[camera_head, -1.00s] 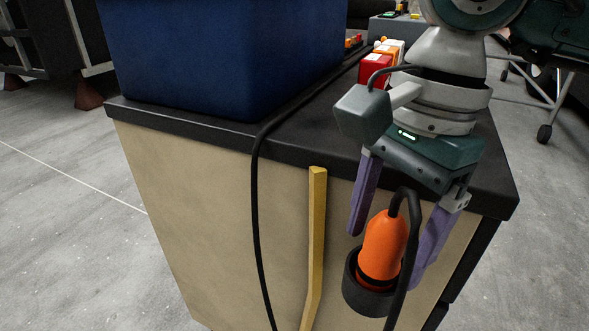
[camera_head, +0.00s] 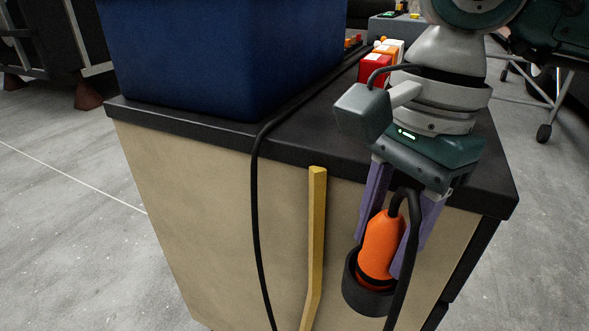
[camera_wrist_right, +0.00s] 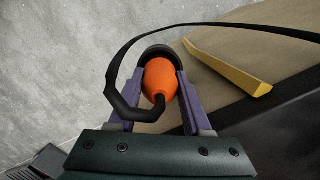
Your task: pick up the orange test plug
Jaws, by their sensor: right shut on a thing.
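The orange test plug (camera_head: 382,247) sits upright in a dark round holder (camera_head: 366,296) on the side of the cabinet. A black cable leaves its top and loops down over its right side. My right gripper (camera_head: 382,245) points down with its two purple fingers closed on the plug's sides. In the right wrist view, the plug (camera_wrist_right: 160,80) lies between the two fingers (camera_wrist_right: 161,82), with the dark holder (camera_wrist_right: 163,52) around its far end. My left gripper is not in view.
A yellow bar (camera_head: 314,245) stands on the cabinet side (camera_head: 215,220), left of the plug. A blue bin (camera_head: 220,60) and a red box (camera_head: 374,70) stand on the black top (camera_head: 300,140). A black cable (camera_head: 256,210) hangs over its edge.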

